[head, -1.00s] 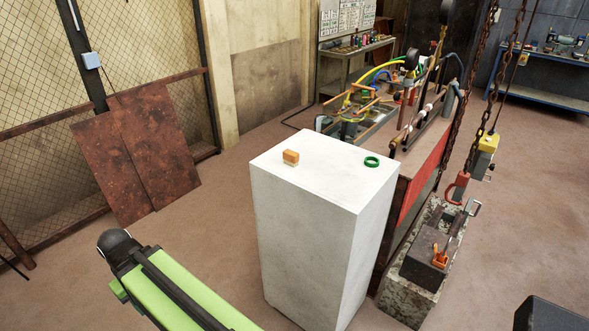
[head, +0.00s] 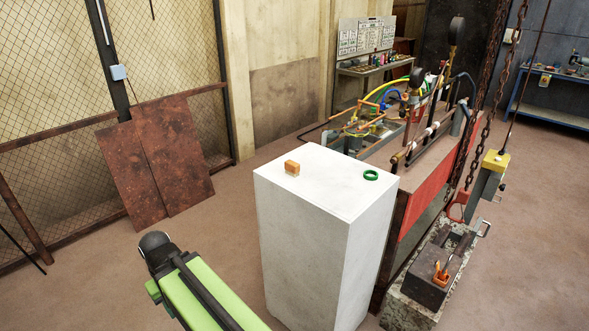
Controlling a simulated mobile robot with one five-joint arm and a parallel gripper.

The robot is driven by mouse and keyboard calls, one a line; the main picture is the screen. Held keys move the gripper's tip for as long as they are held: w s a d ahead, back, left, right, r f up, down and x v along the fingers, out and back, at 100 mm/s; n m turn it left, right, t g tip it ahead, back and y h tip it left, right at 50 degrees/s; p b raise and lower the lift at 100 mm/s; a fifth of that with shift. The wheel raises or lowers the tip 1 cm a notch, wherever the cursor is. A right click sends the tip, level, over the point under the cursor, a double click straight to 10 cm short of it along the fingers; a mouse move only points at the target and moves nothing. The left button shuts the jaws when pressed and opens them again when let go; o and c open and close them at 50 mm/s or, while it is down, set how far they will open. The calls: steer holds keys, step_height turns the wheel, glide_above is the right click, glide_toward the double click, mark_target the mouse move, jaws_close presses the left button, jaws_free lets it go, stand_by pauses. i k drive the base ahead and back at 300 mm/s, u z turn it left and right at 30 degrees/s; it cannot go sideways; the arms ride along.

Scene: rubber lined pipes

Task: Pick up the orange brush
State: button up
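The orange brush (head: 292,167) is a small block with an orange upper part and paler bristles below. It stands on top of the white pedestal (head: 310,245), toward the back left of the top face. My green and black arm shows at the bottom left, left of the pedestal and apart from it. My gripper cannot be made out in the head view.
A red-sided workbench (head: 425,185) with pipes stands behind and right. Chains hang at right over a stone block with a dark box (head: 430,285). Rusty panels (head: 158,160) lean at left. Floor left of the pedestal is open.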

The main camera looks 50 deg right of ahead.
mark_target(292, 168)
steer(key=i, duration=0.85)
steer(key=u, duration=0.05)
